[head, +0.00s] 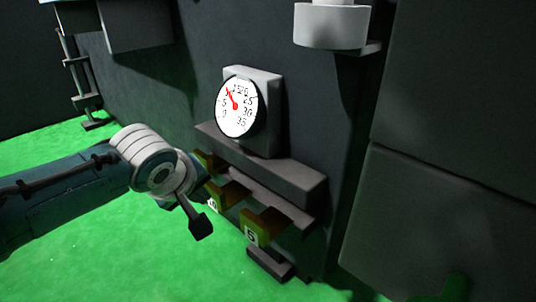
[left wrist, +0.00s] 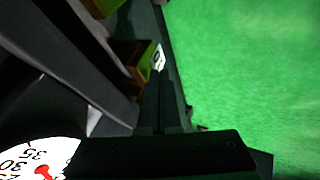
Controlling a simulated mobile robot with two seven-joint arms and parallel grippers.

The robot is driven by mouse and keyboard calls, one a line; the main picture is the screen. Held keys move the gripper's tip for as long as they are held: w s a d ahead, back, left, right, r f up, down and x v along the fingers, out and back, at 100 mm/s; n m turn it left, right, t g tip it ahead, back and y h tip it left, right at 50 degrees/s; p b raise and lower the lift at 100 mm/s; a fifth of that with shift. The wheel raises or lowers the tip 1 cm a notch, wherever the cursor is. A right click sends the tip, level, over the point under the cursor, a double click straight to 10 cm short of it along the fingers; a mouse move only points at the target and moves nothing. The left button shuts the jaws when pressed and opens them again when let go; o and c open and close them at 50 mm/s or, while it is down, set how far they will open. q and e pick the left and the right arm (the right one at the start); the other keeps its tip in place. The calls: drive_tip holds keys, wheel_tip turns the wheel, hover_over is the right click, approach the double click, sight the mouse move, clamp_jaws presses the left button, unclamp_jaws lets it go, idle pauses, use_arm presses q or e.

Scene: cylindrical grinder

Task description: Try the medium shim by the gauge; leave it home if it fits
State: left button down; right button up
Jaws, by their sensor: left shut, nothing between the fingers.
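The round white gauge (head: 237,119) stands on a grey ledge, its red needle pointing up and left, near 10 as far as I can read. Below it is a row of yellow-brown holders: a rear one (head: 208,160), a middle one (head: 236,191) and a front one (head: 265,224) whose label looks like S. The middle label is unclear, and I cannot make out a separate shim. My left gripper (head: 205,172) is beside the rear and middle holders, partly hidden by its wrist. In the left wrist view its fingers (left wrist: 161,95) are shut and empty, close to a white-labelled holder (left wrist: 132,58).
The grey ledge (head: 290,182) juts out above the holders. A dark machine wall rises behind, with a white cylinder (head: 330,27) at the upper right. Green floor (head: 150,255) lies open at the lower left.

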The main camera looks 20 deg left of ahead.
sight(231, 188)
use_arm(q)
drive_tip(key=w+b, duration=0.1)
drive_tip(key=w+d+b, duration=0.1)
drive_tip(key=w, duration=0.1)
drive_tip(key=w+d+b, duration=0.1)
drive_tip(key=w, duration=0.1)
drive_tip(key=shift+w+d+f+b, duration=0.1)
drive_tip(key=shift+w+f+b, duration=0.05)
drive_tip(key=shift+b, duration=0.25)
